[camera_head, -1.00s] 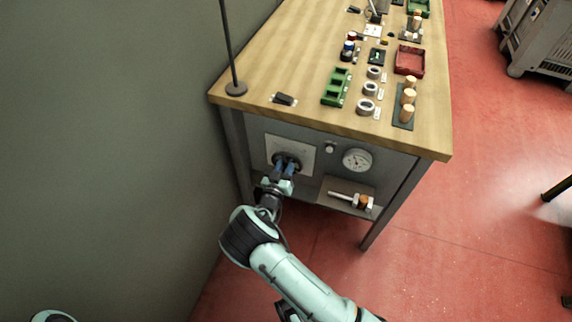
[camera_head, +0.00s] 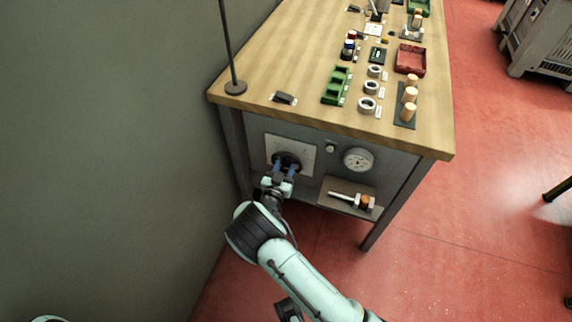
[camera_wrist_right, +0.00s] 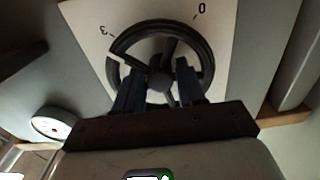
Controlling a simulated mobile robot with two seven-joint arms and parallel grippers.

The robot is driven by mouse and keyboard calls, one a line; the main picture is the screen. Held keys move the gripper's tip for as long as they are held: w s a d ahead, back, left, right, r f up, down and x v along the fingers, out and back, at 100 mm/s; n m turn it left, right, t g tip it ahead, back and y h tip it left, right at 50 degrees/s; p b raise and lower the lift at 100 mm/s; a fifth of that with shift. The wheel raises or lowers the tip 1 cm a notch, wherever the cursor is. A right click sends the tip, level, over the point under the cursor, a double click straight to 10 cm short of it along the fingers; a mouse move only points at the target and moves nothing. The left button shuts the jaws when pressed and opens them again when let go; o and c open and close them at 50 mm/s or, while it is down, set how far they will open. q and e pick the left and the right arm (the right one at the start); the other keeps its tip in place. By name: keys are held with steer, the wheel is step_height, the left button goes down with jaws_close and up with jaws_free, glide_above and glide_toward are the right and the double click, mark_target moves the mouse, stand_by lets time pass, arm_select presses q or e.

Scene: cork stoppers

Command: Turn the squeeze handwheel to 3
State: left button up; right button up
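The black handwheel (camera_wrist_right: 203,48) is on a white plate (camera_wrist_right: 92,18) with the marks 3 and 0 at its rim. In the head view the handwheel (camera_head: 287,158) is on the bench front, partly hidden by my right gripper. My right gripper (camera_wrist_right: 160,88) is at the wheel, its two dark blue fingers apart on either side of the hub. I cannot tell whether they touch the wheel. In the head view the right gripper (camera_head: 284,171) reaches it from below. My left gripper is not in view.
A round gauge (camera_head: 358,159) and a small knob (camera_head: 330,147) are right of the wheel. Below them a shelf (camera_head: 338,187) holds a tool with a cork-coloured end. The wooden bench top (camera_head: 290,60) carries cork stoppers, rings and trays. A grey wall stands close on the left.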

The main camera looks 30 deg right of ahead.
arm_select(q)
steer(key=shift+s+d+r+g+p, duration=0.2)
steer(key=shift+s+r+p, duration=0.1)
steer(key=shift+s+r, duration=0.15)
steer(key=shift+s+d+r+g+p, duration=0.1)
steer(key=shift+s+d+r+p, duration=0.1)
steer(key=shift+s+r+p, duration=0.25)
arm_select(e)
steer(key=v, duration=1.3)
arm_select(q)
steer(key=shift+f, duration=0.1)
